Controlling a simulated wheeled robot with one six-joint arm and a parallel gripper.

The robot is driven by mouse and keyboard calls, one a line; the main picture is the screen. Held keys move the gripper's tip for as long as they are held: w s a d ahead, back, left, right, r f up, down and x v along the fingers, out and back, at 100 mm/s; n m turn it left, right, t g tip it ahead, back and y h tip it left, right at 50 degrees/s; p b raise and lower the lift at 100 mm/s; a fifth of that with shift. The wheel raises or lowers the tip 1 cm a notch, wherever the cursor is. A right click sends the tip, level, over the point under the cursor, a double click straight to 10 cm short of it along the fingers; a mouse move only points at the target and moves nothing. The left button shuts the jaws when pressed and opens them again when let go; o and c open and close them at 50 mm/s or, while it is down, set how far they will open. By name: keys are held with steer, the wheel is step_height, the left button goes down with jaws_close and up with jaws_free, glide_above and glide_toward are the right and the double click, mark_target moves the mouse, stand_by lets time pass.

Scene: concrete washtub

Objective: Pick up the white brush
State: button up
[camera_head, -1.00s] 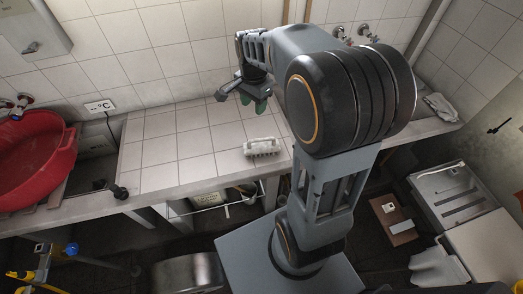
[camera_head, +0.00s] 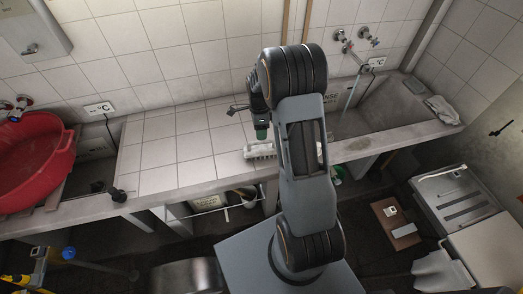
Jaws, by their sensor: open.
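The white brush (camera_head: 257,152) lies on the tiled counter (camera_head: 177,150) near its front edge, its right end partly hidden by my arm. My gripper (camera_head: 261,133) points down just above the brush and looks apart from it, though the exact gap is hard to judge. Its fingers are open and nothing shows between them. A dark part of the gripper reaches out to the left above the tiles.
A red basin (camera_head: 30,150) stands at the left end. The tiles left of the brush are clear. A tiled wall stands behind.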

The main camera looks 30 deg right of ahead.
mark_target(262, 143)
steer(key=shift+d+p+x, duration=0.2)
steer(key=shift+p+x, duration=0.6)
steer(key=shift+x, duration=2.25)
steer(key=shift+s, duration=0.1)
jaws_close()
